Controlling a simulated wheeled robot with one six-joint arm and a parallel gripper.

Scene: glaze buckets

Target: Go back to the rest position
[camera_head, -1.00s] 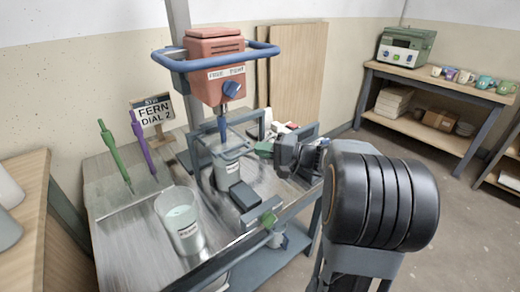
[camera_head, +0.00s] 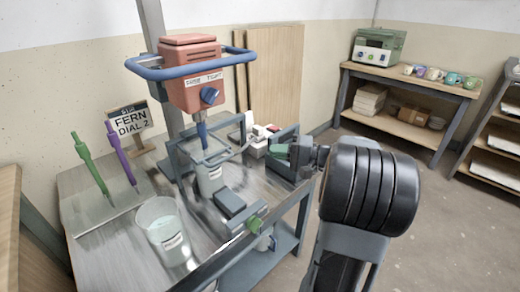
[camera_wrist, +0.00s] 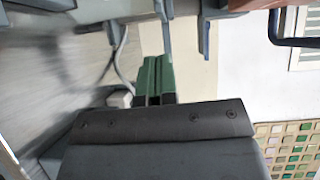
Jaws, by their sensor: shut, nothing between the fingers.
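My gripper (camera_head: 279,151) is shut and empty, with its green fingertips beside the right side of the mixer stand. The shut green fingers (camera_wrist: 153,78) show at the middle of the wrist view, above my dark wrist housing. My arm is folded at the right of the head view. The mixer head (camera_head: 193,73) is red with a blue handle ring and a blue dial. A labelled bucket (camera_head: 209,181) stands under its stirrer. Another clear labelled bucket (camera_head: 161,232) stands at the front left of the metal table. A sign (camera_head: 129,120) reads "FERN DIAL 2".
Green (camera_head: 89,162) and purple (camera_head: 121,153) tools stand upright at the table's left. Small boxes (camera_head: 258,140) lie behind my gripper. A wooden shelf (camera_head: 405,85) with a green machine (camera_head: 379,48) and several mugs stands at the back right. Floor is free between.

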